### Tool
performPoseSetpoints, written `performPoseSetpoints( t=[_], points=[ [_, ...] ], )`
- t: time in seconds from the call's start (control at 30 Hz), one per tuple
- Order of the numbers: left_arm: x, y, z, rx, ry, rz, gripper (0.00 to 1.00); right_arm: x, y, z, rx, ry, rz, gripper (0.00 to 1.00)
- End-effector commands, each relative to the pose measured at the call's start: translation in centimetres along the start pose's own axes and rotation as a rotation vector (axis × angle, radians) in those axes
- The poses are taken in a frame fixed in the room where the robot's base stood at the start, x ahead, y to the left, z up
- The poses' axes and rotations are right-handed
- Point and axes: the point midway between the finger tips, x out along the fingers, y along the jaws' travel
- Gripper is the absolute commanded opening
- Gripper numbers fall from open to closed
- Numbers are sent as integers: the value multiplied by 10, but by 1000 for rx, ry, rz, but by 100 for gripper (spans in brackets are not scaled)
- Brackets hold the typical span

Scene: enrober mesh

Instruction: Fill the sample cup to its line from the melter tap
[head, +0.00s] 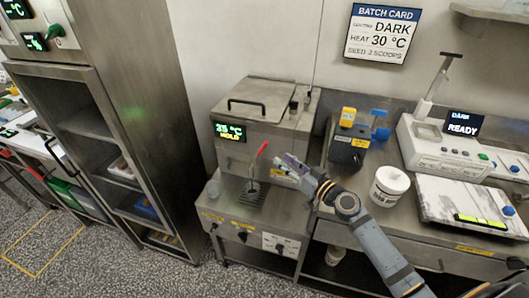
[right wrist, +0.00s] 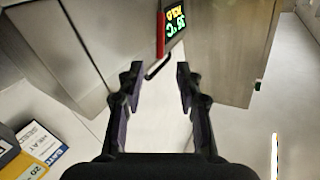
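The melter (head: 262,125) is a steel box with a lit display reading about 35 °C and HOLD. Its tap has a red lever (head: 262,149), tilted, above a dark drip grate (head: 251,196). A small clear cup (head: 213,188), seemingly the sample cup, stands on the melter's shelf left of the grate; its line and contents are too small to tell. My right gripper (head: 283,163) is just right of the red lever, apart from it. In the right wrist view its fingers (right wrist: 158,72) are spread and empty, with the red lever (right wrist: 161,34) beyond them. My left gripper is not in view.
A batch card (head: 381,34) on the wall says DARK, 30 °C. A tall steel rack (head: 120,120) stands left.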

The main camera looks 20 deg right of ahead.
Motion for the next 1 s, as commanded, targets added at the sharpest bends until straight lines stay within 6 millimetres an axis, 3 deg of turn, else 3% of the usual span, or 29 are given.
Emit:
performPoseSetpoints(
  t=[0.17, 0.4, 0.6, 0.97, 1.0],
  points=[
    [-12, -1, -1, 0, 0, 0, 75, 16, 0, -6, 2, 4, 2, 35],
    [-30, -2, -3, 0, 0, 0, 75, 68, -1, -6, 4, 2, 1, 35],
    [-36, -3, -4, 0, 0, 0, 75, 98, 0, -2, -1, -2, 0, 35],
    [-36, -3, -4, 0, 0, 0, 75, 106, 0, 0, -3, -3, -2, 35],
    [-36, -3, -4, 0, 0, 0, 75, 105, 0, 0, -3, -3, -1, 31]
  ],
)
